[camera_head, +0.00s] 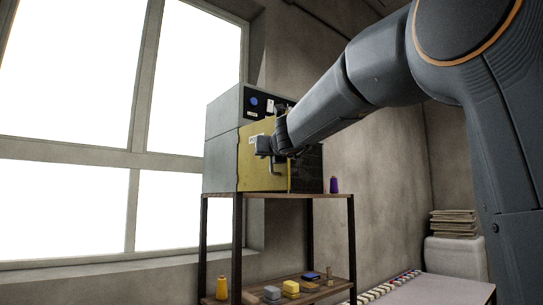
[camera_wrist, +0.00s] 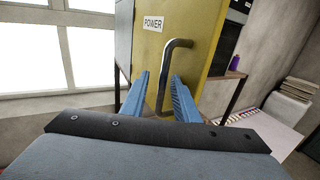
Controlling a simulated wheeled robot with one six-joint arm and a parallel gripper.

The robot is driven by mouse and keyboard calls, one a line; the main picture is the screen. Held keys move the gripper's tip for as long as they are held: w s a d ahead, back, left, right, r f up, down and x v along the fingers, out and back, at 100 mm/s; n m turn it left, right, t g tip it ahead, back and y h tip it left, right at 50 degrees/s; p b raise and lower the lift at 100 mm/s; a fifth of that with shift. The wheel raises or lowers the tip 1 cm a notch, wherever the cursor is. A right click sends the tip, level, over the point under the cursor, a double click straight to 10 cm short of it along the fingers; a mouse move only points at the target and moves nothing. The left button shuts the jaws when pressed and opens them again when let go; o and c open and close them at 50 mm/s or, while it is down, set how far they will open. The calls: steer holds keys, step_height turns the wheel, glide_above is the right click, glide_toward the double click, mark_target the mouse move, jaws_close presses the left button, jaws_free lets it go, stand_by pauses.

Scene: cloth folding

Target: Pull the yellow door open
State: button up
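The yellow door (camera_head: 258,164) is on the front of a grey metal cabinet (camera_head: 221,161). In the wrist view the yellow door (camera_wrist: 184,18) carries a white "POWER" label and a bent metal handle (camera_wrist: 167,68). My gripper (camera_wrist: 155,92) is open, with its two blue fingers apart on either side of the lower part of the handle. I cannot tell whether either finger touches it. In the head view my gripper (camera_head: 272,152) is in front of the door and partly hides the handle. Whether the door stands ajar is not clear.
The cabinet stands on a wooden shelf unit (camera_head: 237,240). A purple spool (camera_head: 333,185) stands beside the cabinet. A yellow spool (camera_head: 221,288) and small blocks (camera_head: 291,287) lie on the lower shelf. A window is at the left, and a pale table (camera_head: 425,289) is at the right.

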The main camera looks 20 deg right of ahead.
steer(key=s, duration=0.7)
steer(key=shift+s+a, duration=0.25)
steer(key=shift+s, duration=0.1)
steer(key=s+a+f+n+g+y+b, duration=0.1)
steer(key=a+f+n+g, duration=0.15)
steer(key=f+n, duration=0.75)
steer(key=s+a+f+n+g+y+b, duration=0.1)
steer(key=s+f+n+g, duration=0.15)
steer(key=f, duration=1.35)
steer(key=s+a+f+n+g+y, duration=0.1)
steer(key=a+f+n+g, duration=0.15)
steer(key=f+n, duration=0.75)
steer(key=s+d+f+n+g+h+b, duration=0.1)
steer(key=s+d+f+n+g, duration=0.1)
steer(key=s+f+n+g, duration=0.2)
steer(key=s+d+f+n+g+b, duration=0.1)
steer(key=s+f+n+g, duration=0.4)
steer(key=s+f, duration=1.5)
step_height(320, 180, down, 6)
steer(key=n, duration=0.5)
steer(key=shift+d+f+h, duration=0.25)
steer(key=shift+d+h, duration=0.1)
steer(key=shift+h, duration=0.05)
